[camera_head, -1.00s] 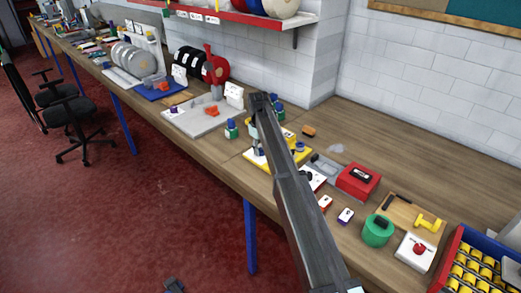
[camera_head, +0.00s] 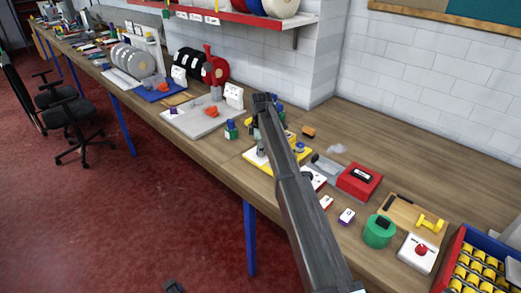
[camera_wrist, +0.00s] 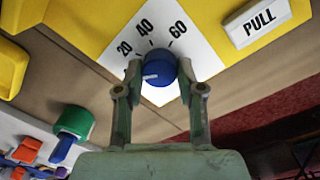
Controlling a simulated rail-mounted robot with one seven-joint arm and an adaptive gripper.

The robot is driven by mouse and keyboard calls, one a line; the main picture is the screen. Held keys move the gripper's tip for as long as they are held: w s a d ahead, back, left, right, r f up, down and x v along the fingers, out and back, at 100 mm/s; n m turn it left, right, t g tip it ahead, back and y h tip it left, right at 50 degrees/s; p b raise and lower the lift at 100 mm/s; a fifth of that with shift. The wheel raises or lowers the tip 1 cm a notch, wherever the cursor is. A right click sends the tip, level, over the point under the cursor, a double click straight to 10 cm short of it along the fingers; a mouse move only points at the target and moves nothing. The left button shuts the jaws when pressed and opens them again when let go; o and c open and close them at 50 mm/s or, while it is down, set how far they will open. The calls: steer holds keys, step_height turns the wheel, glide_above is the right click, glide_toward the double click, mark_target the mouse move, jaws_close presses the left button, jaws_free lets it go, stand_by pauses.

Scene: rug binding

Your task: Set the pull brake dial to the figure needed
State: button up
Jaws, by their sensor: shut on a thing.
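The pull brake dial (camera_wrist: 160,66) is a round blue knob with a white pointer mark in the wrist view. It sits on a white scale plate (camera_wrist: 198,58) marked 20, 40 and 60, on a yellow base (camera_wrist: 222,12) with a "PULL" label (camera_wrist: 257,21). The pointer mark lies on the dial's left side, pointing left, below the 20 tick. My gripper (camera_wrist: 160,78) has one finger on each side of the dial and is shut on it. In the head view the yellow base (camera_head: 253,158) shows, but my arm hides most of the dial area.
In the head view, a red box (camera_head: 359,181), green container (camera_head: 379,231) and blue crate (camera_head: 463,240) stand on the bench to the right.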

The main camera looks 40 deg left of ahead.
steer(key=shift+f+n, duration=0.1)
steer(key=shift+n, duration=0.6)
steer(key=shift+s, duration=0.1)
steer(key=o, duration=1.1)
steer(key=shift+o, duration=0.2)
steer(key=shift+r, duration=0.7)
step_height(320, 180, up, 11)
steer(key=shift+s+d+f, duration=0.15)
steer(key=shift+d, duration=0.1)
